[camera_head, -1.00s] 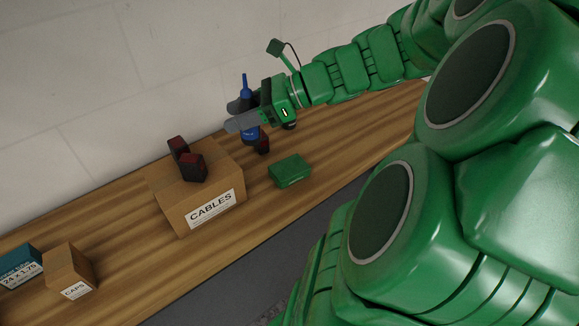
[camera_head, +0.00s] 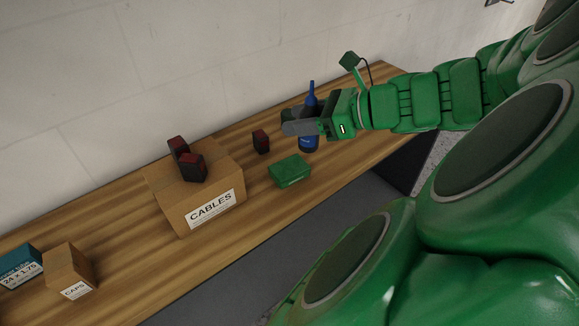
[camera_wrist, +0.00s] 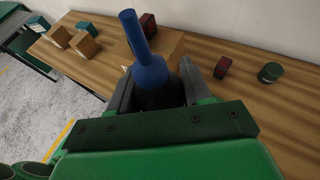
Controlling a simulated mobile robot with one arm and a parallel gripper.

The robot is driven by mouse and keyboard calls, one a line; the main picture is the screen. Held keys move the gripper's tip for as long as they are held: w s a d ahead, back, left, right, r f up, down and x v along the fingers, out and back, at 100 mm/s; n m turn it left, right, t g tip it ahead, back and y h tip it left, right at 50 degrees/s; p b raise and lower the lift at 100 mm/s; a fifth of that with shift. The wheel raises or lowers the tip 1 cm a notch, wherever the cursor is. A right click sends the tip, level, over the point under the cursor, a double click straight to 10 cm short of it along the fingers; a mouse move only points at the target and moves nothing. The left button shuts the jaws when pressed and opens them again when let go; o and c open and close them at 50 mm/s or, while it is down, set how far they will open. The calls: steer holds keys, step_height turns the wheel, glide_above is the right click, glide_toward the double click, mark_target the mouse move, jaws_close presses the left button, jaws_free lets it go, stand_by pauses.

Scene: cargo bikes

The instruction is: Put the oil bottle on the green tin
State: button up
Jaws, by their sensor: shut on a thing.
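The oil bottle (camera_head: 308,142) is dark blue with a long thin spout. My gripper (camera_head: 290,122) is shut on it. The bottle is upright, its lower end showing below the jaws in the head view, right of the green tin. In the wrist view the blue oil bottle (camera_wrist: 150,68) stands between the fingers, and its lower part is hidden. The green tin (camera_head: 289,171) is a low box lying on the bench, to the left of and nearer than the bottle. I cannot tell the gap between bottle and bench.
A cardboard CABLES box (camera_head: 178,210) carries dark red and black items (camera_head: 188,163). A similar small item (camera_head: 261,141) stands on the bench (camera_head: 120,225). A CAPS box (camera_head: 70,268) and a teal box (camera_head: 18,268) are far left. A green round container (camera_wrist: 270,72) shows in the wrist view.

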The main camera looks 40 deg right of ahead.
mark_target(304, 139)
steer(key=shift+s+d, duration=0.2)
steer(key=shift+s, duration=0.1)
step_height(304, 139, down, 5)
steer(key=shift+f, duration=0.1)
steer(key=shift+w+d+f, duration=1.15)
steer(key=shift+w+f, duration=0.5)
steer(key=shift+w, duration=0.4)
steer(key=shift+w+d+f, duration=1.2)
steer(key=shift+w+f, duration=0.5)
steer(key=shift+w, duration=0.3)
steer(key=shift+w+d+f, duration=1.15)
steer(key=shift+w+f, duration=0.5)
steer(key=shift+w, duration=0.4)
steer(key=shift+f, duration=1.45)
steer(key=shift+f, duration=0.1)
steer(key=o, duration=1.1)
